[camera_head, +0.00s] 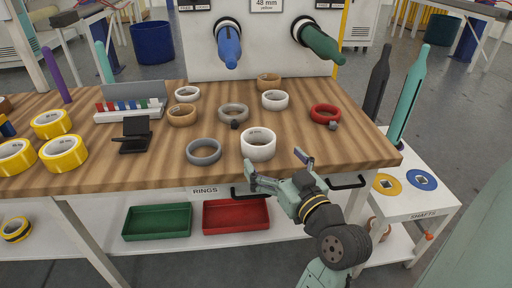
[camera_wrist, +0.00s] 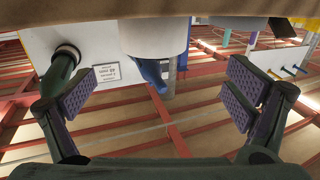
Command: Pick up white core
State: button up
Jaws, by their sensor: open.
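Three white cores are on the wooden table. The largest, a thick white core (camera_head: 258,144), stands near the front edge, close to my gripper. Two smaller ones lie farther back, one right of the middle (camera_head: 275,100) and one at the back left (camera_head: 187,94). My gripper (camera_head: 277,165) is open and empty at the table's front edge, just in front and right of the large core, not around it. In the wrist view, that core (camera_wrist: 152,38) is at the top centre, beyond the open fingers (camera_wrist: 160,92).
A grey ring (camera_head: 204,152) lies left of the large core. Brown, grey and red rings lie behind it. Yellow tape rolls (camera_head: 63,153) are at the left, with a black stand (camera_head: 135,136) nearby. Blue (camera_head: 228,46) and green (camera_head: 320,42) shafts stick out above the back.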

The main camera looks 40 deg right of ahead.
aim_at(267, 148)
jog(key=x, duration=0.2)
jog(key=d+p+x, duration=0.1)
jog(key=x, duration=0.1)
jog(key=shift+w+f, duration=0.15)
jog(key=shift+f, duration=0.1)
jog(key=p+x, duration=0.1)
jog(key=x, duration=0.1)
jog(key=p+x, duration=0.1)
jog(key=x, duration=0.1)
jog(key=shift+w+r, duration=0.15)
jog(key=shift+r, duration=0.1)
jog(key=shift+w+d+f, duration=0.1)
jog(key=shift+w+d, duration=0.05)
jog(key=shift+w, duration=0.35)
jog(key=shift+c, duration=0.4)
jog(key=c, duration=1.2)
